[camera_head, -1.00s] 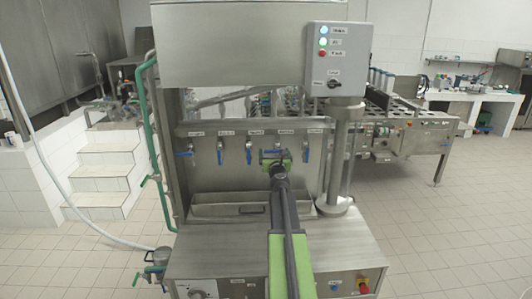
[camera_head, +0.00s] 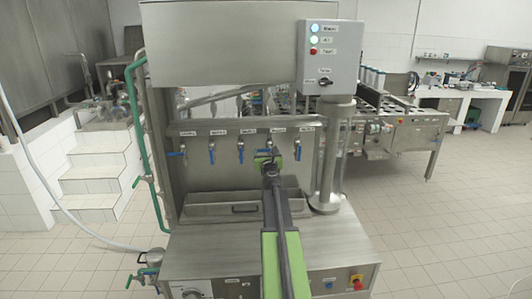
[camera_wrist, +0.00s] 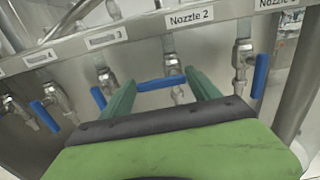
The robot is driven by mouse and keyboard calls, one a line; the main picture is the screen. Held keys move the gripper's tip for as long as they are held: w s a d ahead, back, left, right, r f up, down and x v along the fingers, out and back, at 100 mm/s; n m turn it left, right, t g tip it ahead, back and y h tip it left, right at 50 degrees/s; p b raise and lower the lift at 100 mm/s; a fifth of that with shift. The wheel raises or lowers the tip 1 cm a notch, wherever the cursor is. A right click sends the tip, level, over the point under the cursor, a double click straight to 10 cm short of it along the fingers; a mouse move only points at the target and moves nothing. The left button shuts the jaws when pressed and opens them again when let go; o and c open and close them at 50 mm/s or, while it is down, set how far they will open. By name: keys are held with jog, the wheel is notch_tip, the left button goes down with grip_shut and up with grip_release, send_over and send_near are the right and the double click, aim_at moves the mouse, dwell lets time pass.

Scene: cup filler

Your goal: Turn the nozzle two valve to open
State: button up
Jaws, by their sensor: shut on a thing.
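The nozzle two valve has a blue handle (camera_wrist: 160,84) that lies nearly level in the wrist view, under the "Nozzle 2" label (camera_wrist: 190,17). My gripper (camera_wrist: 162,88) is shut on this handle, with one green finger at each end of it. The valve's metal body (camera_wrist: 178,92) shows behind, near the right finger. In the head view my gripper (camera_head: 267,160) is at the fourth valve from the left, and my arm and gripper hide most of that valve.
The nozzle one valve handle (camera_wrist: 260,76) hangs down close right of my right finger. The nozzle three handle (camera_wrist: 98,97) is close left, and the nozzle four handle (camera_wrist: 45,116) is farther left. A metal trough (camera_head: 215,208) lies below the valves. A control box (camera_head: 330,60) is above right.

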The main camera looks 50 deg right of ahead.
jog(key=shift+f, duration=0.1)
jog(key=f+n+b, duration=0.1)
jog(key=n, duration=0.5)
jog(key=f+n+b, duration=0.1)
jog(key=n, duration=0.4)
jog(key=s+d+f+n+b, duration=0.1)
jog(key=n, duration=0.5)
jog(key=shift+d+n, duration=0.1)
jog(key=shift+n, duration=0.2)
jog(key=shift+s, duration=0.1)
dwell(0.4)
jog(key=o, duration=1.4)
jog(key=shift+r, duration=0.1)
